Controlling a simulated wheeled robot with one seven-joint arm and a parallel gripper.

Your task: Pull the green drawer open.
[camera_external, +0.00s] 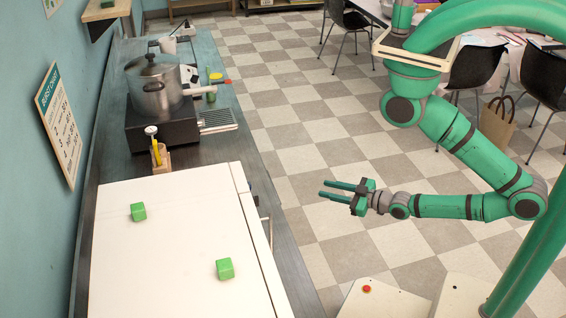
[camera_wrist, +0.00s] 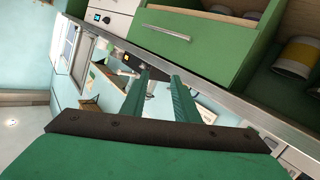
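The green drawer (camera_wrist: 205,48) shows at the top of the wrist view, tilted in the picture, with a pale metal bar handle (camera_wrist: 165,33) across its front. A pale strip runs along its upper edge; I cannot tell how far it stands out. In the external view the drawer front is not clearly visible. My gripper (camera_external: 324,189) is held in the air above the tiled floor, right of the counter, with its fingers pointing left toward it. The fingers are apart and empty. In the wrist view my gripper (camera_wrist: 159,74) has its fingertips below the handle, not touching it.
The white counter top (camera_external: 120,285) holds two green cubes (camera_external: 138,212) (camera_external: 225,268). A pot (camera_external: 155,90) stands on a dark stove behind. Beside the drawer, an open green compartment (camera_wrist: 285,85) holds cans (camera_wrist: 298,58). Tiled floor (camera_external: 300,130) between counter and arm is clear.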

